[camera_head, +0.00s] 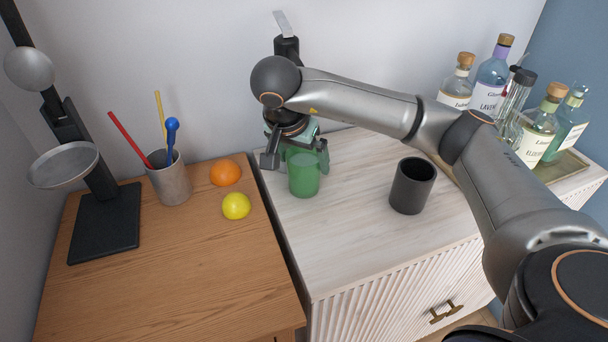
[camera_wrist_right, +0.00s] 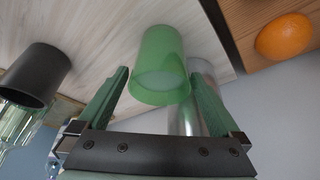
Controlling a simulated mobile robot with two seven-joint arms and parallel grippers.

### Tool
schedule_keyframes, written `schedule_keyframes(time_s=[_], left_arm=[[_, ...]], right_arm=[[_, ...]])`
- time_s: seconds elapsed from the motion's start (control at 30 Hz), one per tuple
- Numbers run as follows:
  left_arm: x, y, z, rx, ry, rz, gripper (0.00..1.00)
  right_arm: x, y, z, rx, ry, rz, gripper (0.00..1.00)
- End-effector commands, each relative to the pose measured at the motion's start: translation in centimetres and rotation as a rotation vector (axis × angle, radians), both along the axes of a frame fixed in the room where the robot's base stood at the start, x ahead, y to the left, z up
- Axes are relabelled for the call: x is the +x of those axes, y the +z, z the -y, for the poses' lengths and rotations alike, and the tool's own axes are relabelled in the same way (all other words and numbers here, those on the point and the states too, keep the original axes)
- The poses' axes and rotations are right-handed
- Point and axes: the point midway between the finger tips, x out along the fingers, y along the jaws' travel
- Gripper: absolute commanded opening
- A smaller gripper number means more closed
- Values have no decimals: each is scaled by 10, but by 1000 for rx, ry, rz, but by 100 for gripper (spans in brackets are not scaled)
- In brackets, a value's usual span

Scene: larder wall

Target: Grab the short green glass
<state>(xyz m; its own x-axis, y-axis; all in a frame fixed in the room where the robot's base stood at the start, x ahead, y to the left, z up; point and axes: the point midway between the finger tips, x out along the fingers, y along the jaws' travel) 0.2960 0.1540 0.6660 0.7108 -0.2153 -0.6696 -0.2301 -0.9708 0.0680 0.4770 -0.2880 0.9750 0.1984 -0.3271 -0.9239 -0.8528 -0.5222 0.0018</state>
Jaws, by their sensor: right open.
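The short green glass (camera_head: 304,178) stands upright near the left edge of the pale wooden cabinet top. It also shows in the right wrist view (camera_wrist_right: 160,62), just beyond and between the fingertips. My right gripper (camera_head: 297,162) is open at the glass's far side, with a finger to either side. In the right wrist view, my right gripper's (camera_wrist_right: 161,76) green-padded fingers are spread and hold nothing. A gap shows between the left finger and the glass. My left gripper is not in view.
A grey metallic cylinder (camera_wrist_right: 199,85) shows beside the glass, close to a finger. A black cup (camera_head: 411,187) stands to the right. Several bottles (camera_head: 540,125) stand on a tray at the far right. An orange (camera_head: 225,172) and a lemon (camera_head: 236,206) lie on the brown table.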

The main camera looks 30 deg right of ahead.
Motion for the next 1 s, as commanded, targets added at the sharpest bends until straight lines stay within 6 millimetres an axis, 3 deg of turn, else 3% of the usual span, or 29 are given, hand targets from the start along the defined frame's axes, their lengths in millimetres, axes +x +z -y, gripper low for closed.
schedule_keyframes(time_s=[0.17, 0.43, 1.0], left_arm=[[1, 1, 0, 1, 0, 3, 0], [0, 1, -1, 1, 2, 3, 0], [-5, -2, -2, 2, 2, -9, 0]], right_arm=[[4, -19, 7, 0, -2, 0, 100], [5, -21, 8, 1, 0, 2, 100], [5, -21, 8, 1, -1, 1, 36]])
